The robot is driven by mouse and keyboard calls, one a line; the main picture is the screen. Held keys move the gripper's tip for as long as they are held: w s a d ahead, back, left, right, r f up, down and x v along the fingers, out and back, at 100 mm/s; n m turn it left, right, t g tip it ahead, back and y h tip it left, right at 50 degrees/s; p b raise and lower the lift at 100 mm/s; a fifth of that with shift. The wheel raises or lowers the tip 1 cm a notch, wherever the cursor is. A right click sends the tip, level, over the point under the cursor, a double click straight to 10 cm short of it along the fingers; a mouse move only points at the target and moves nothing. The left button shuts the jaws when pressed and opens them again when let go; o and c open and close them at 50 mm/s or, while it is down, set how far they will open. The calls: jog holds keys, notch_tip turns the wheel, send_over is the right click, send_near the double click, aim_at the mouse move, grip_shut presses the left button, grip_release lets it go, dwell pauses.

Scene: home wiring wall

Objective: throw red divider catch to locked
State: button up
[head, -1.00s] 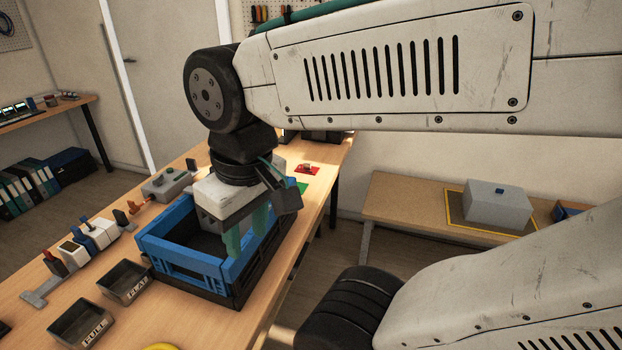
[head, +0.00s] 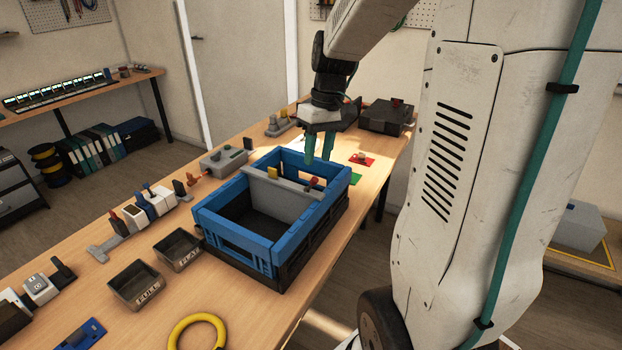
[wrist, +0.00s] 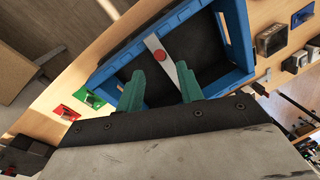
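The blue crate (head: 228,262) stands on the workbench with its rim up. A grey divider (head: 285,200) spans its inside, with a red catch (head: 313,183) toward the right end and a small yellow piece (head: 272,172) toward the left. In the wrist view the red catch (wrist: 160,55) is a round red knob on the pale divider (wrist: 167,66). My gripper (head: 319,150) is above the crate's far right part, its green fingers pointing down. The wrist view shows the fingers (wrist: 160,82) apart with nothing between them. Whether the catch is locked I cannot tell.
Black trays labelled FULL (head: 137,286) and FLAT (head: 179,250) sit left of the crate. A grey box (head: 224,160) stands behind it. A red plate (head: 361,159) lies beyond its right side. A yellow ring (head: 199,332) lies in front.

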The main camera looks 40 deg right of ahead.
aim_at(314, 180)
jog(key=f, duration=0.2)
jog(key=a+f, duration=0.1)
jog(key=f, duration=0.4)
jog(key=shift+a+f, duration=0.15)
jog(key=shift+f, duration=0.1)
grip_shut()
